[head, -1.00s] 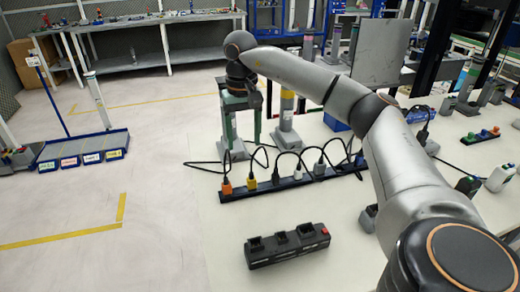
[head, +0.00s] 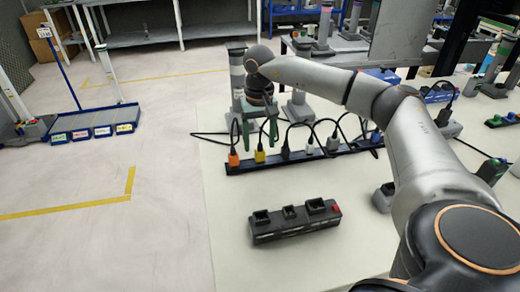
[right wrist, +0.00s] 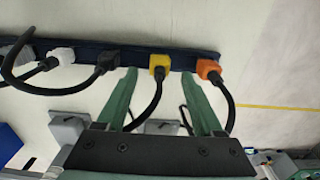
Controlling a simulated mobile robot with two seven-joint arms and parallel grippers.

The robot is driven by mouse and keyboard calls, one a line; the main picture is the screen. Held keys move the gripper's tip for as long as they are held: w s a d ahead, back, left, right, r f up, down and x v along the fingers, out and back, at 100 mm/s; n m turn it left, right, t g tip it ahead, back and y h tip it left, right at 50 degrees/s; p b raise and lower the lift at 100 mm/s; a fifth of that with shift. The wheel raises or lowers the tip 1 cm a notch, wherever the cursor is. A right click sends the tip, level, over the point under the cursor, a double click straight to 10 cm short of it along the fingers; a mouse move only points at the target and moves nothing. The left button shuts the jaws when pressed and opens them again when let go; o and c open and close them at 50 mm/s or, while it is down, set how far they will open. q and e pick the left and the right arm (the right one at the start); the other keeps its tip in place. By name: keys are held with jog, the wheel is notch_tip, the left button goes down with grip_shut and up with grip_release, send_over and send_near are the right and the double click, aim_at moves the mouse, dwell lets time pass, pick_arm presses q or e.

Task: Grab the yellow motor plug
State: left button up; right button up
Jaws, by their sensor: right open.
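The yellow motor plug (head: 260,156) sits in a dark strip (head: 300,158) on the white table, just right of an orange plug (head: 233,159). My right gripper (head: 258,146) is above and around the yellow plug's place, with green fingers pointing down. In the right wrist view the yellow plug (right wrist: 160,66) shows between the two open fingers (right wrist: 165,90), beyond or near their tips. The orange plug (right wrist: 208,69) is close to the right finger. I cannot tell whether the fingers touch anything. My left gripper is not in view.
Black, grey, white and blue plugs with looping black cables fill the strip to the right. A black charger block (head: 294,220) lies in front on the table. Grey stands rise behind the gripper. The table's front left is clear.

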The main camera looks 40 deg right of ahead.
aim_at(260, 144)
notch_tip(260, 144, down, 4)
jog(key=shift+r, duration=0.25)
grip_shut()
dwell(0.4)
